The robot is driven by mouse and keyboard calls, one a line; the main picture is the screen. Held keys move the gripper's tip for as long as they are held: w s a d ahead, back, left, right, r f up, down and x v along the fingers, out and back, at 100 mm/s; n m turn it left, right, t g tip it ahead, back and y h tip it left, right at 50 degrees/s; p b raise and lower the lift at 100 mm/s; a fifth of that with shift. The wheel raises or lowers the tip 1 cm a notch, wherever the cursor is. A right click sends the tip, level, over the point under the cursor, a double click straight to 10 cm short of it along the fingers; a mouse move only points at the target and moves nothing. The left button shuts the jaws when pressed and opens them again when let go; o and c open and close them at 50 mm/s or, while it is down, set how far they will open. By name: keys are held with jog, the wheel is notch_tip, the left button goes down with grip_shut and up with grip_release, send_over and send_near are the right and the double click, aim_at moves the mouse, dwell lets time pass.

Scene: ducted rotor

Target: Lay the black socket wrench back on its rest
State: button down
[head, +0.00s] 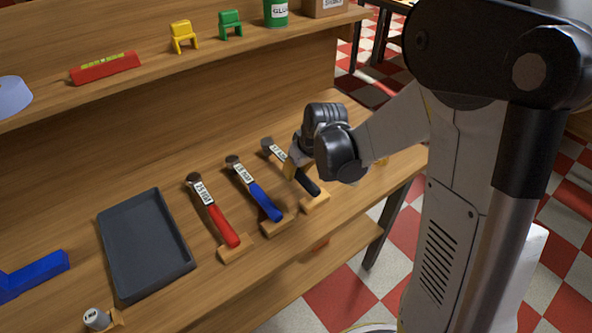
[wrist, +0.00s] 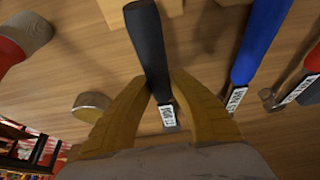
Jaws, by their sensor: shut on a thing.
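The black socket wrench (head: 307,184) lies along the bench in the head view, its labelled shank toward the back and its dark handle toward the front edge. Its wooden rest (head: 316,203) is at the handle's front end. My gripper (head: 291,170) is over the wrench. In the wrist view my gripper (wrist: 163,76) has a yellow finger on each side of the black wrench (wrist: 149,45), closed on it near the label. The handle's end overlaps the rest (wrist: 174,6); I cannot tell whether they touch. The socket end is mostly hidden by my gripper in the wrist view.
A blue wrench (head: 262,200) and a red wrench (head: 222,226) lie to the left, handles on wooden rests. Further left are a dark tray (head: 112,252), a blue object (head: 38,272) and a small silver part (head: 96,318). A shelf (head: 150,72) with several items runs behind.

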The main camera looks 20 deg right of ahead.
jog(key=shift+f, duration=0.3)
jog(key=c, duration=1.2)
grip_release()
jog(key=v, duration=1.2)
jog(key=shift+r, duration=0.1)
jog(key=s+a+r+m+t+h, duration=0.1)
jog(key=s+r+m+t, duration=0.1)
jog(key=s, duration=1.3)
jog(key=shift+s+a+r+m+t, duration=0.2)
jog(key=shift+r+m+t, duration=0.2)
jog(key=shift+r+m, duration=0.4)
